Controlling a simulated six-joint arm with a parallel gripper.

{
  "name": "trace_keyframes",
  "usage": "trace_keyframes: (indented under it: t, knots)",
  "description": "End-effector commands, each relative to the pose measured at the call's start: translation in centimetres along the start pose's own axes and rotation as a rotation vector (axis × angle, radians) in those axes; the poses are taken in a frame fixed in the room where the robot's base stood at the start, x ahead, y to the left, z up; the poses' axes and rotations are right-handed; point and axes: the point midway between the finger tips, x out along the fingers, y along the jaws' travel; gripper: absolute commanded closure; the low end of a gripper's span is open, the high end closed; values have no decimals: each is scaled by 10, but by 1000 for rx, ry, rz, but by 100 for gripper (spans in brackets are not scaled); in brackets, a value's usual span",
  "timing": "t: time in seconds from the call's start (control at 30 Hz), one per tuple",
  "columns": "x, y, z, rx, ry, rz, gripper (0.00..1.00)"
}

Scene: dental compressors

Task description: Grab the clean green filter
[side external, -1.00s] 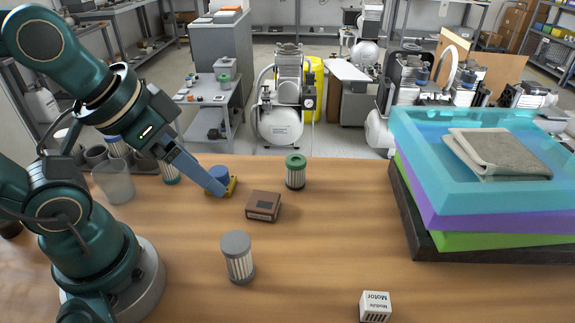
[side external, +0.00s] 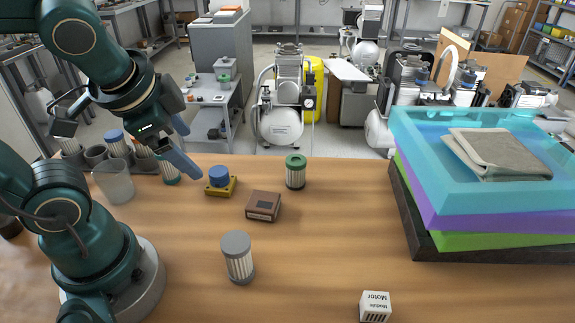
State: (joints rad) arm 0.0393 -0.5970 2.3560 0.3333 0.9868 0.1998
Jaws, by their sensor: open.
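Another pleated filter with a teal base (side external: 170,174) stands at the back left, partly hidden behind my arm. My gripper (side external: 193,156) is open and empty, in the air at the left, with its fingers pointing down and right. It is well left of the green-topped filter and close to a blue-topped yellow block (side external: 220,181).
A brown box (side external: 263,206), a grey-topped filter (side external: 238,258) and a white box labelled Motor (side external: 375,307) stand on the table. Stacked coloured trays (side external: 415,160) fill the right. A clear cup (side external: 114,182) stands at left. The table's middle right is clear.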

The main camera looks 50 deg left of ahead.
Motion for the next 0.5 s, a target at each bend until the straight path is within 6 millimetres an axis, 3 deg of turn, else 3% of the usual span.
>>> trace_keyframes:
  t: [0.23,0.5]
  knots:
    - [25,-42,-18,477,-198,-168,13]
    - [62,-63,-70,1033,-388,-357,13]
